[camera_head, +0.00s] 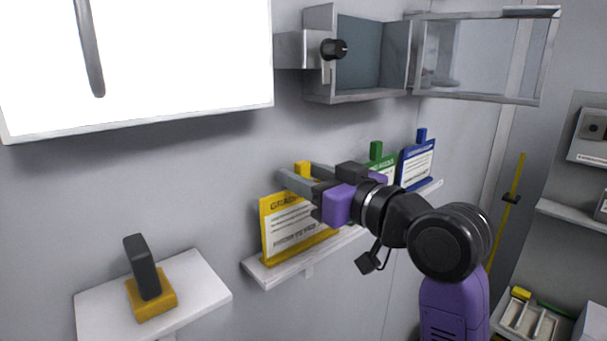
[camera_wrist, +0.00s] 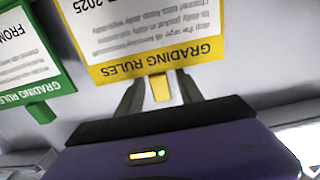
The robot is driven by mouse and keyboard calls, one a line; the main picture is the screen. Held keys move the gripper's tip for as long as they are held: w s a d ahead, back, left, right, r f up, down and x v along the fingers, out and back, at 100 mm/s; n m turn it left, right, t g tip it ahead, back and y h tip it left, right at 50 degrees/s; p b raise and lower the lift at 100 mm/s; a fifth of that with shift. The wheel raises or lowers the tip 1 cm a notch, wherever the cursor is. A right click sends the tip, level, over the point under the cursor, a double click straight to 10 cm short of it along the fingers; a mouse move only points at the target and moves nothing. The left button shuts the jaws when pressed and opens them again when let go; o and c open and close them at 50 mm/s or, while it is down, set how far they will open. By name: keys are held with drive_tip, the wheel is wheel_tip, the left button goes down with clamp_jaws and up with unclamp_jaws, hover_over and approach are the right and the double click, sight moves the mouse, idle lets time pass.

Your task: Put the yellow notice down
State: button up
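The yellow notice (camera_head: 292,222) stands upright on a white wall shelf (camera_head: 268,274), its yellow foot at the shelf surface. It also shows in the wrist view (camera_wrist: 150,50), upside down, headed "GRADING RULES". Its yellow tab (camera_wrist: 161,90) sticks up from the top edge. My gripper (camera_head: 299,171) is at the tab, with one finger on each side. In the wrist view the fingers (camera_wrist: 159,82) are apart, with a gap between each finger and the tab. My gripper hides part of the notice's upper right in the head view.
A green notice (camera_head: 383,163) and a blue notice (camera_head: 417,163) stand to the right on the shelf. An open wall box (camera_head: 365,55) with a clear door is above. A dark-handled object (camera_head: 145,270) sits on a separate ledge (camera_head: 205,285) at lower left.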

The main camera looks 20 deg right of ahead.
drive_tip(key=shift+r, duration=0.1)
drive_tip(key=shift+r, duration=0.2)
drive_tip(key=b+v, duration=0.8)
drive_tip(key=v, duration=0.4)
drive_tip(key=shift+b, duration=0.3)
drive_tip(key=shift+f, duration=0.1)
